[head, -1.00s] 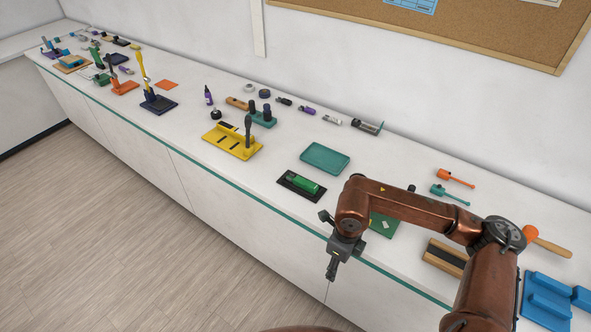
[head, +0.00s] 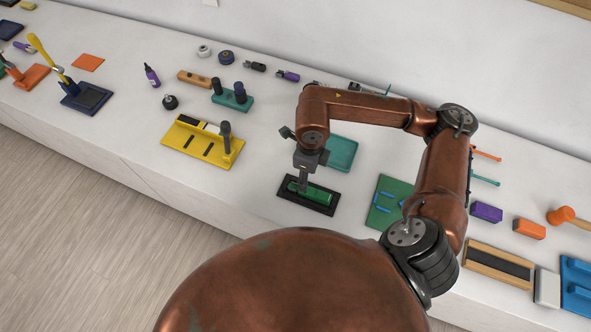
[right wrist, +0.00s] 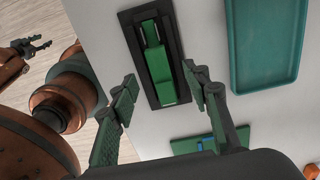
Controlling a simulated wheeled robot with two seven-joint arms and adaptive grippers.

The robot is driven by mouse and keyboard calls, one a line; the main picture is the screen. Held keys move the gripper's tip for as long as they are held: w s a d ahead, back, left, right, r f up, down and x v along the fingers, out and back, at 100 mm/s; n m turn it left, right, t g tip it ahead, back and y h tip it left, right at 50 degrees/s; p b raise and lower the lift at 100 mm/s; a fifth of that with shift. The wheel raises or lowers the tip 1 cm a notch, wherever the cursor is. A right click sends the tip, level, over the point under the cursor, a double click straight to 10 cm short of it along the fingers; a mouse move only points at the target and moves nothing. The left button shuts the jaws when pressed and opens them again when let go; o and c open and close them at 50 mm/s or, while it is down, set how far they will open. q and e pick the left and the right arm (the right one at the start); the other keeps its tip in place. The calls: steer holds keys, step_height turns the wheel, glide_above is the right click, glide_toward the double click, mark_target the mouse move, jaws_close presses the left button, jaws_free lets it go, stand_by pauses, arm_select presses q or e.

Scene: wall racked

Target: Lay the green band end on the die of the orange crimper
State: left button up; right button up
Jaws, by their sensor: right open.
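A green piece (head: 314,193), which looks like the green band end, lies in a black tray (head: 332,209) on the bench. It also shows in the right wrist view (right wrist: 158,60), with a narrower pale-edged part at its far end. My right gripper (head: 302,188) is over the tray, pointing down. In the right wrist view its open fingers (right wrist: 160,78) are on either side of the green piece, apart from it. An orange-based tool (head: 32,76), likely the orange crimper, stands at the far left; its die cannot be made out. My left gripper (right wrist: 30,46) appears open and empty.
A teal tray (head: 342,153) lies behind the black tray. A green board (head: 385,205) with blue pieces is at its right. A yellow fixture (head: 195,145) and a navy lever tool (head: 85,98) stand between here and the orange-based tool.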

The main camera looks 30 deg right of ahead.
mark_target(309, 191)
steer(key=s+f, duration=0.2)
steer(key=shift+s+d+f, duration=0.1)
steer(key=shift+s+f, duration=0.2)
steer(key=shift+f, duration=0.05)
steer(key=f, duration=0.1)
steer(key=f+p, duration=0.1)
steer(key=shift+w+d+f, duration=0.1)
steer(key=shift+w+f, duration=0.2)
steer(key=shift+f, duration=0.05)
steer(key=shift+w+f, duration=0.85)
steer(key=shift+f, duration=0.2)
steer(key=shift+s+r, duration=0.1)
steer(key=shift+s, duration=0.55)
steer(key=shift+w, duration=0.35)
steer(key=c, duration=0.3)
steer(key=shift+s, duration=0.2)
steer(key=c, duration=0.5)
steer(key=shift+w, duration=0.1)
steer(key=c, duration=0.3)
arm_select(q)
steer(key=shift+s+r, duration=0.25)
steer(key=shift+s, duration=0.4)
steer(key=shift+s+r, duration=0.25)
steer(key=shift+s, duration=0.35)
arm_select(e)
jaws_close()
